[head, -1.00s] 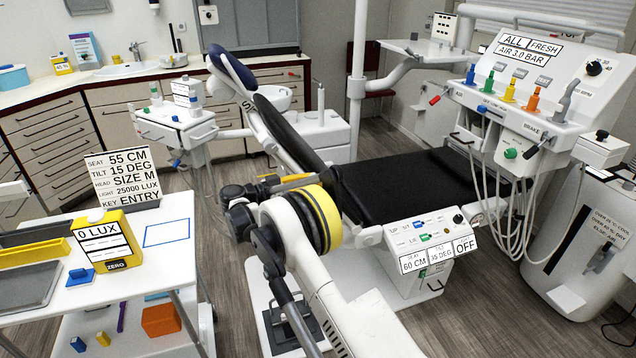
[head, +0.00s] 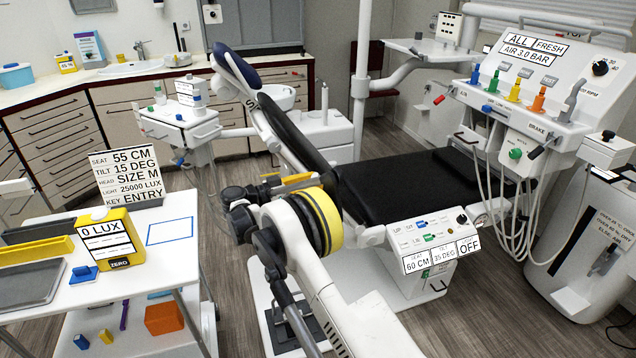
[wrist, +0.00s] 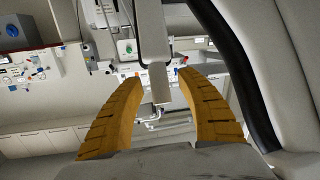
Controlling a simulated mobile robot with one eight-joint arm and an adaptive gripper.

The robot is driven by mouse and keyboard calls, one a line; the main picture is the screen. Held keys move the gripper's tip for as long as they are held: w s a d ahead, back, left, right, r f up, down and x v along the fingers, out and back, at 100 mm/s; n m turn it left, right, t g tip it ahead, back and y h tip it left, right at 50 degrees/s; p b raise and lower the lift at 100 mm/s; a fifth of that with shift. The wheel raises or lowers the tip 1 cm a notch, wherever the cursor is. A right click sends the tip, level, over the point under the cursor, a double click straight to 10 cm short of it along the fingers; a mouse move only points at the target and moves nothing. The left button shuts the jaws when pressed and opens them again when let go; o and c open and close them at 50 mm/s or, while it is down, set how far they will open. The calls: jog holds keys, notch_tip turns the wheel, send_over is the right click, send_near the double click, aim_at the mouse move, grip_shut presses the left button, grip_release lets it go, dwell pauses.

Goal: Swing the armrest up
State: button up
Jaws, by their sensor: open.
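The dental chair, with its black seat (head: 410,185) and reclined backrest (head: 290,130), stands in the middle of the head view. My gripper (wrist: 160,78) shows two yellow curved fingers, spread open, in the wrist view. The chair's black-edged white shell (wrist: 295,60) is close on the right. In the head view my arm hides most of the gripper; only a yellow strip (head: 297,178) shows by the backrest.
A control box (head: 435,248) sits at the chair's front side. The instrument unit (head: 535,90) with hanging hoses is at the right. A white cart (head: 175,262) with a yellow box (head: 104,240) and a sign (head: 127,174) is at the left.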

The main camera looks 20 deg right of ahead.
jog(key=s+a, duration=0.1)
jog(key=a, duration=1)
jog(key=shift+s+a+r, duration=0.2)
jog(key=shift+s+r, duration=0.05)
jog(key=shift+s, duration=0.15)
jog(key=s+d+r+n+y, duration=0.35)
jog(key=d+r+n, duration=0.2)
jog(key=r, duration=0.35)
jog(key=s+d+r+n+t+y, duration=0.1)
jog(key=s+d+r+n+y, duration=0.15)
jog(key=s, duration=0.25)
jog(key=s+d+r+n+y, duration=0.1)
jog(key=s+d+r+y, duration=0.15)
jog(key=s, duration=0.25)
jog(key=s+a+f+n+t+y, duration=0.1)
jog(key=s+a+f+n+y, duration=0.1)
jog(key=s, duration=0.7)
jog(key=s+a+f+n+t+y, duration=0.1)
jog(key=s+y, duration=0.3)
jog(key=s, duration=0.4)
jog(key=s+a+f+n+t+y, duration=0.1)
jog(key=s+a+f+n+y, duration=0.1)
jog(key=s, duration=0.7)
jog(key=shift+s+a+f+n+y, duration=0.3)
jog(key=shift+a+f+n+y, duration=0.15)
jog(key=shift+a+f, duration=0.35)
